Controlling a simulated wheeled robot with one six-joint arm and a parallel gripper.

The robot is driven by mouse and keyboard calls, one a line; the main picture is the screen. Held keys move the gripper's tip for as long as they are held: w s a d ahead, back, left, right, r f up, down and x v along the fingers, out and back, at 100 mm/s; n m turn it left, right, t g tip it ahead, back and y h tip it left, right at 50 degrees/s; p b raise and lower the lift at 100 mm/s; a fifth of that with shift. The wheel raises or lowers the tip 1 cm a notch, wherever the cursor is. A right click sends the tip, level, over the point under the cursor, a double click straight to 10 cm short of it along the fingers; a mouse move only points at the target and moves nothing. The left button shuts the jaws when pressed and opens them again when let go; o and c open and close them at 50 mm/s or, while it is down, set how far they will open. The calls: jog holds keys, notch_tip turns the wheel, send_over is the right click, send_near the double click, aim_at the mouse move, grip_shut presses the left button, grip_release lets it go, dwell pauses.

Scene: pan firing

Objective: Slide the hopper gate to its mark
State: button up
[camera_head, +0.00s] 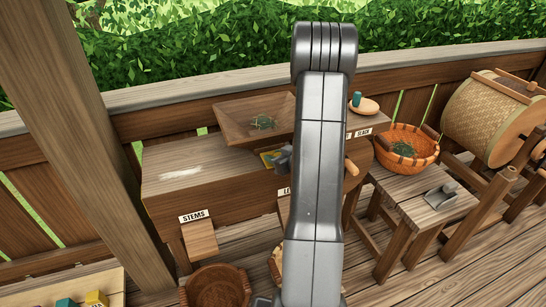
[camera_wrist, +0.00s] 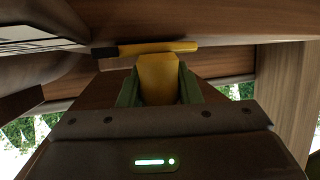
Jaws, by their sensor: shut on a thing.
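The wooden hopper (camera_head: 228,122) is a wide tray with a small heap of green leaf in it, on top of the wooden sorting box. In the wrist view a yellow block (camera_wrist: 158,72), which looks like the gate's handle, stands between my gripper's green fingers (camera_wrist: 158,92). My gripper is shut on it. A thin strip (camera_wrist: 165,47), yellow with a dark left part, runs just beyond the block under a wooden edge. My arm hides much there, and I cannot pick out the mark.
The wooden box (camera_head: 165,177) carries a STEMS label (camera_head: 194,215) above a chute. Brown baskets (camera_head: 217,287) stand below. To the right are an orange basket (camera_head: 420,137) with leaf, a small table (camera_head: 412,205) with a metal scoop, and a woven drum (camera_head: 480,115).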

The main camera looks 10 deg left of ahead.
jog(key=shift+s+d, duration=0.1)
jog(key=shift+s, duration=0.05)
jog(key=shift+s+d+b, duration=0.3)
jog(key=shift+s+d, duration=0.35)
jog(key=shift+s, duration=0.3)
jog(key=o, duration=1.1)
jog(key=shift+c, duration=0.2)
jog(key=v, duration=1.4)
jog(key=shift+w+a, duration=0.1)
jog(key=shift+a, duration=0.1)
jog(key=x, duration=1.3)
jog(key=shift+w+a+f, duration=0.15)
jog(key=shift+w+f, duration=0.05)
